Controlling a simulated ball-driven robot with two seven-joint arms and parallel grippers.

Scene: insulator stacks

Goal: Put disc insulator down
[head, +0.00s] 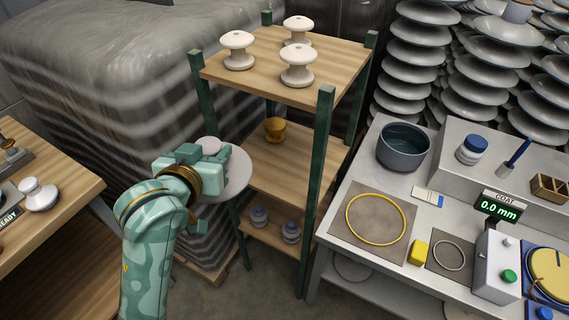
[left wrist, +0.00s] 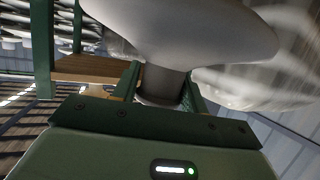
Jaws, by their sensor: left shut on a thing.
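My left gripper (head: 205,158) is shut on a white disc insulator (head: 236,178) and holds it in the air beside the left front of the green-posted wooden shelf rack (head: 325,150). The gripper hides part of the disc. In the left wrist view, the disc insulator (left wrist: 180,28) spreads across the top, with its narrower stem between the fingers (left wrist: 162,92). Three white spool-shaped insulators (head: 297,64) stand on the rack's top board. An ochre insulator (head: 275,130) stands on the middle board. Two grey-blue insulators (head: 290,231) stand on the bottom board. My right gripper is not in view.
The right bench holds a mat with a yellow ring (head: 376,219), a grey bowl (head: 403,147), a yellow block (head: 419,252) and a coat meter (head: 499,208). A white insulator (head: 38,194) sits on the left bench. A wrapped pallet (head: 110,90) and stacked grey discs (head: 415,55) stand behind.

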